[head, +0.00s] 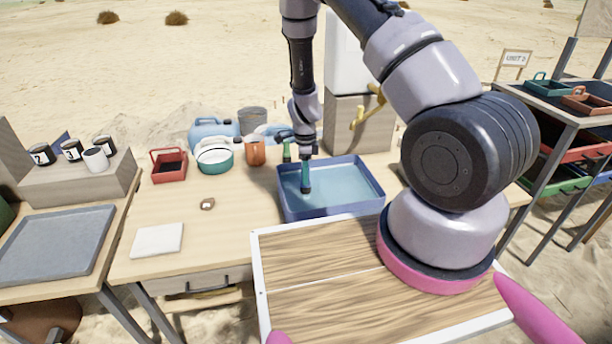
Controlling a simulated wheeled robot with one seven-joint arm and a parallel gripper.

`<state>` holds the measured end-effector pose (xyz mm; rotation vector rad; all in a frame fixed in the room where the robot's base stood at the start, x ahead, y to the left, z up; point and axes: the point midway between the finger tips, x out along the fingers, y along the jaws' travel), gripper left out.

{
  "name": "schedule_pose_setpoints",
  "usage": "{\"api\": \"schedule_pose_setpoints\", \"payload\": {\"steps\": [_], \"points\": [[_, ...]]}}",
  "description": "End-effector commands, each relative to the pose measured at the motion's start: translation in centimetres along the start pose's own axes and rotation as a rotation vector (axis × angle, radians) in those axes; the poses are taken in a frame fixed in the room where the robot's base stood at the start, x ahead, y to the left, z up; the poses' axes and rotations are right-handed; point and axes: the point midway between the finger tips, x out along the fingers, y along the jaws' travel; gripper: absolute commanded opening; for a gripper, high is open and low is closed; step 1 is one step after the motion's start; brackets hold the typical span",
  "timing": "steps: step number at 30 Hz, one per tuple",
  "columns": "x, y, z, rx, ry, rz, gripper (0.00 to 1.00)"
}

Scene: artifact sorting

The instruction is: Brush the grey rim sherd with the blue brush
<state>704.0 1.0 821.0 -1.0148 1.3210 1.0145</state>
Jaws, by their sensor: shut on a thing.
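My gripper (306,154) points down over the blue basin (345,206) and is shut on a brush (306,176) with a blue-teal handle and a dark tip. The brush hangs upright, its tip low over or in the basin; I cannot tell whether it touches the water or the bottom. A small brownish-grey sherd (207,204) lies on the wooden table, left of the basin and apart from the gripper. It is too small to tell whether it is the grey rim sherd.
A white pad (157,240) lies at the table's front left. A red caddy (169,166), a white-and-teal bowl (214,158), an orange cup (255,153) and a blue jerrycan (213,130) stand behind. A grey tray (58,243) is at far left. The table around the sherd is clear.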

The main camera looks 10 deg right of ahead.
Motion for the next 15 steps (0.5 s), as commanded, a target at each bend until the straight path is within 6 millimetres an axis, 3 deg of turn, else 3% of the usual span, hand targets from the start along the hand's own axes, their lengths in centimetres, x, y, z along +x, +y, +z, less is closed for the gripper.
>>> {"api": "schedule_pose_setpoints", "payload": {"steps": [15], "points": [[0.0, 2.4, -0.7, 0.002, 0.000, 0.000, 0.00]]}}
